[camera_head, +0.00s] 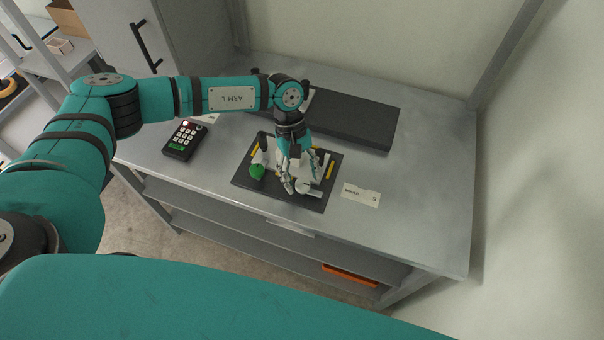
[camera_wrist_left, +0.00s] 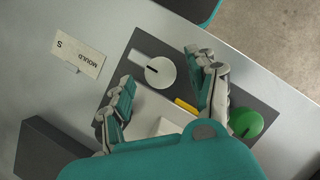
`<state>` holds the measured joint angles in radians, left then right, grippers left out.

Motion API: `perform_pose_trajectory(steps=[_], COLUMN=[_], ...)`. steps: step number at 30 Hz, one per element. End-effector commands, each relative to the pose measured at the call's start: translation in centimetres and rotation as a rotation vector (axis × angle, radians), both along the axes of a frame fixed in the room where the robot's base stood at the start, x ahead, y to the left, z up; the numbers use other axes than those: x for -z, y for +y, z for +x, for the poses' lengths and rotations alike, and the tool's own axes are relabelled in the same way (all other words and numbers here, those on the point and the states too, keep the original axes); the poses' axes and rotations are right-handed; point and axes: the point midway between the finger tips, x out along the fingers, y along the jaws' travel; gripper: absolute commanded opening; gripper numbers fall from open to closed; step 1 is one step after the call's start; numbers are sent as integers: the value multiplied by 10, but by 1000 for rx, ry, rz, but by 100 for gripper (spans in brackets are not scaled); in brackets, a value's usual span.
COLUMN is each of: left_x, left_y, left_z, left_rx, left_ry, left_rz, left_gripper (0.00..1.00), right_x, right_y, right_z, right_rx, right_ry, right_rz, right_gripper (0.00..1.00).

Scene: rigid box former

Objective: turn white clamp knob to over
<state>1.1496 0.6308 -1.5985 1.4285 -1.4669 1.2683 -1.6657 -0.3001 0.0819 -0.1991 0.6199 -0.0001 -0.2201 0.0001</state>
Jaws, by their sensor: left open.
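The white clamp knob (camera_wrist_left: 160,72) is a round disc with a short dark line toward its left side in the wrist view. It stands on a dark base plate (camera_wrist_left: 145,42) beside a pale grey bar. In the head view the knob (camera_head: 303,187) is partly hidden by my fingers. My left gripper (camera_wrist_left: 167,74) is open and points down over the plate. Its fingers lie on either side of the knob in the wrist view; I cannot tell whether they touch it. The left gripper (camera_head: 303,183) also shows in the head view. My right gripper is not in view.
A green knob (camera_head: 257,171) sits on the same plate, close to a finger. A label card (camera_head: 361,195) reading MOULD S lies to the right. A keypad box (camera_head: 184,141) stands at left, a long dark slab (camera_head: 350,118) behind. The bench's right side is clear.

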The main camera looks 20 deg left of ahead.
Motion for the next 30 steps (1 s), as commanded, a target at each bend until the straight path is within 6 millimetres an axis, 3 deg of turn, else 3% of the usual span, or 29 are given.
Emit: perform_pose_trajectory(steps=[13,26,30], left_x=[13,12,12], left_y=[-4,-3,-3], left_z=[-4,-4,-3], left_rx=[1,0,-5], left_ry=[-2,-1,-1], left_rz=[0,0,-1], left_gripper=[58,3,3], right_x=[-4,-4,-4], right_y=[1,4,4], right_z=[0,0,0], right_rx=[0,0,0], right_ry=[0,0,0], right_rz=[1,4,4], right_gripper=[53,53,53])
